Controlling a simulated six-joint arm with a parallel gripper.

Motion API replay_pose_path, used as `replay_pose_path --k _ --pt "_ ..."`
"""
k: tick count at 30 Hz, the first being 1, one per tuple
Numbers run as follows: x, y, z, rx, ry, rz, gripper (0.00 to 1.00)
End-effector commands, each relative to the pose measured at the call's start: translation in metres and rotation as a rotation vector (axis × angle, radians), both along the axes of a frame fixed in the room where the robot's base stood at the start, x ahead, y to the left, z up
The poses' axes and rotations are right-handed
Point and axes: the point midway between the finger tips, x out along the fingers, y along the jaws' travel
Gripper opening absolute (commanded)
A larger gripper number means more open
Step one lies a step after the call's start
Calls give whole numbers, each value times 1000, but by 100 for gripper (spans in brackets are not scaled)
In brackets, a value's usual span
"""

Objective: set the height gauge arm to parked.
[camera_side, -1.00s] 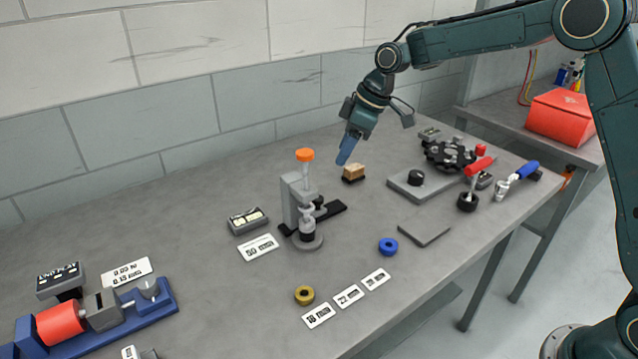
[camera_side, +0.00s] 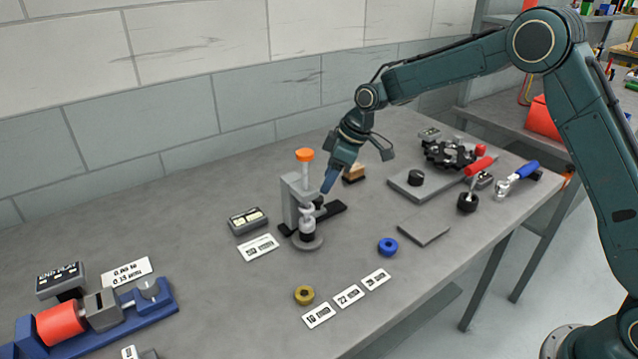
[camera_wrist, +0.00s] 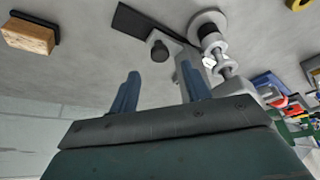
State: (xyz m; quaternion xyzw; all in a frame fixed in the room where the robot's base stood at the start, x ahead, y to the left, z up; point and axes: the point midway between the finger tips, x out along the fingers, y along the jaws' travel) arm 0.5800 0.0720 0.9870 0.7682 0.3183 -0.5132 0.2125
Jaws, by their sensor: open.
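The grey upright device with an orange knob (camera_side: 290,200), which I take for the height gauge, stands mid-bench. It has a round foot, a small spindle and a black bar (camera_side: 334,208) reaching to the right. My gripper (camera_side: 328,184) points down just right of its column, with blue fingers. In the wrist view the open fingers (camera_wrist: 160,88) are spread, with nothing between their tips. Beyond them, the device's grey body with a dark round knob (camera_wrist: 160,50) shows near the black bar (camera_wrist: 140,22). Contact with the device cannot be told. The arm's exact setting is unclear.
A tan block on a dark base (camera_side: 354,173) sits just right of my gripper. A display box (camera_side: 248,220) and a label card (camera_side: 258,247) lie left. A blue ring (camera_side: 388,246), a yellow ring (camera_side: 304,295) and a grey plate (camera_side: 424,231) lie in front.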

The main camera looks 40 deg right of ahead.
Motion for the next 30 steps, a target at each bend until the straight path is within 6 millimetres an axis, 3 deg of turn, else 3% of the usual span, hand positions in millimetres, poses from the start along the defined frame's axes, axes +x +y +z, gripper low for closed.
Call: replay_pose_path --k 6,12,25,30 --pt "8 9 -30 -1 2 1 48" --pt "13 14 -47 -1 2 0 48" --pt "15 15 -52 0 0 0 48" --pt "15 15 -52 0 0 0 14"
